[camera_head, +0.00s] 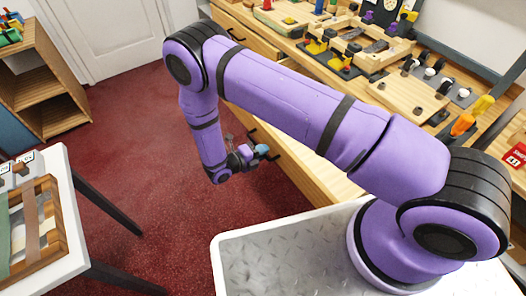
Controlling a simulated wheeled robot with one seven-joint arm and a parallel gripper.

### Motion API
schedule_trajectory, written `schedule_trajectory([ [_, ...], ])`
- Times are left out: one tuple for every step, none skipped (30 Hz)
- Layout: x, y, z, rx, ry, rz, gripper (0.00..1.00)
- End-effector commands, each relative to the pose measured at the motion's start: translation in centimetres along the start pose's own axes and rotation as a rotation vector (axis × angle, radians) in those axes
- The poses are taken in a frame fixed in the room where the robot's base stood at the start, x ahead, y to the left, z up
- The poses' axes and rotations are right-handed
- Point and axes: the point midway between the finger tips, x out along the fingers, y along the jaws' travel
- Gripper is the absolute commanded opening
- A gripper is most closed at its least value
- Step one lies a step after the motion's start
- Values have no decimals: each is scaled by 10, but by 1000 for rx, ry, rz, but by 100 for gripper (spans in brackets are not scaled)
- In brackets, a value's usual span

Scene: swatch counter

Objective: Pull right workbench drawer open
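The wooden workbench (420,100) runs along the right side. One drawer front (262,40) with a dark bar handle (236,34) shows at the far end. Nearer, a second light wood drawer front (300,168) shows beneath my purple arm, with part of a dark handle (266,136) visible. My gripper (262,152) is low in front of this nearer drawer, close to its handle. My arm hides much of the bench front. The gripper is too small to tell whether its fingers are open or touching the handle.
The bench top holds tools, wooden trays and a block with round pieces (412,92). A white table (62,255) with a wooden frame stands at the lower left, and a wooden shelf (45,85) at the upper left. Red carpet (140,150) between them is clear.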

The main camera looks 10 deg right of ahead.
Motion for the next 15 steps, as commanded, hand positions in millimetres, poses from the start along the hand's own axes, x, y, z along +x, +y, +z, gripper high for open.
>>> schedule_trajectory([
  [0,0,0,0,0,0,30],
  [0,0,0,0,0,0,36],
  [0,0,0,0,0,0,37],
  [0,0,0,0,0,0,37],
  [0,0,0,0,0,0,37],
  [0,0,0,0,0,0,37],
  [0,0,0,0,1,0,37],
  [0,0,0,0,1,0,37],
  [0,0,0,0,1,0,37],
  [0,0,0,0,1,0,37],
  [-1,0,0,0,1,0,37],
  [-2,0,0,1,0,0,37],
  [-4,0,0,1,0,0,37],
  [-7,0,0,1,0,0,37],
  [-11,0,0,1,0,1,37],
])
